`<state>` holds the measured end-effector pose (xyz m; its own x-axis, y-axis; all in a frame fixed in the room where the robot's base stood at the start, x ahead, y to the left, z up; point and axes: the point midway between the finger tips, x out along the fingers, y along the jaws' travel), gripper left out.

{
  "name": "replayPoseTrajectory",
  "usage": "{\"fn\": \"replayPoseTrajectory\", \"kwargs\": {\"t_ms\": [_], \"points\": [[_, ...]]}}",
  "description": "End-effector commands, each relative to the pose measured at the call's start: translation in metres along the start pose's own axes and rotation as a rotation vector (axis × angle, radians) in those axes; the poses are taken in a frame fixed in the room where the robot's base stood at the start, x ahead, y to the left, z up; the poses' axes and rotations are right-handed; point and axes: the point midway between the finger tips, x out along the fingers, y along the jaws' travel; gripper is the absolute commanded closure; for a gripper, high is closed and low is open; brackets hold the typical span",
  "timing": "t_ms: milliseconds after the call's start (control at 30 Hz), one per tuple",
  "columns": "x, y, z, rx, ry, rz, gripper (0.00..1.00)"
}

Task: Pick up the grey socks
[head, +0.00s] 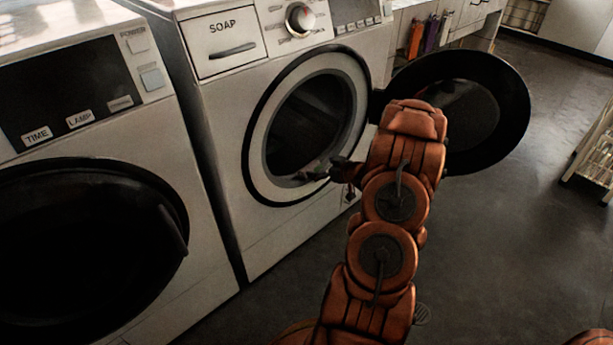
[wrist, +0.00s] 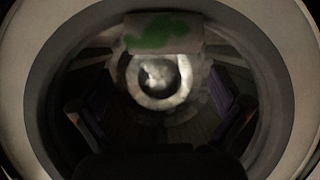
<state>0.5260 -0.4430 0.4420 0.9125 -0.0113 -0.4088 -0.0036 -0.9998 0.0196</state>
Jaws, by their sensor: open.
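My gripper (head: 325,172) is at the mouth of the open washing machine (head: 225,125), near the lower right of its round opening. In the wrist view my gripper (wrist: 160,115) is open, with a dark finger at each side and nothing seen between them. That view looks straight into the dark drum (wrist: 160,135). I cannot make out any grey socks for certain in either view. A pale ring-like shape (wrist: 184,82) shows deep in the drum. A pale piece with a green patch (wrist: 162,33) is above it. The drum's floor is too dark to tell what lies there.
The washer's round black door (head: 490,105) stands open to the right, close beside my arm. A second machine (head: 150,130) with a dark round door stands at the left. Open grey floor (head: 510,240) lies to the right. A slatted rack (head: 592,160) is at the far right.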

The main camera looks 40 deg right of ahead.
Motion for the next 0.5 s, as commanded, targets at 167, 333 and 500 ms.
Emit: {"fn": "replayPoseTrajectory", "kwargs": {"t_ms": [167, 333, 500], "points": [[0.006, -0.003, 0.011, 0.012, 0.029, -0.023, 0.00], [0.023, -0.005, 0.010, 0.010, 0.031, -0.028, 0.00], [0.034, -0.005, 0.010, 0.010, 0.030, -0.025, 0.00]]}}
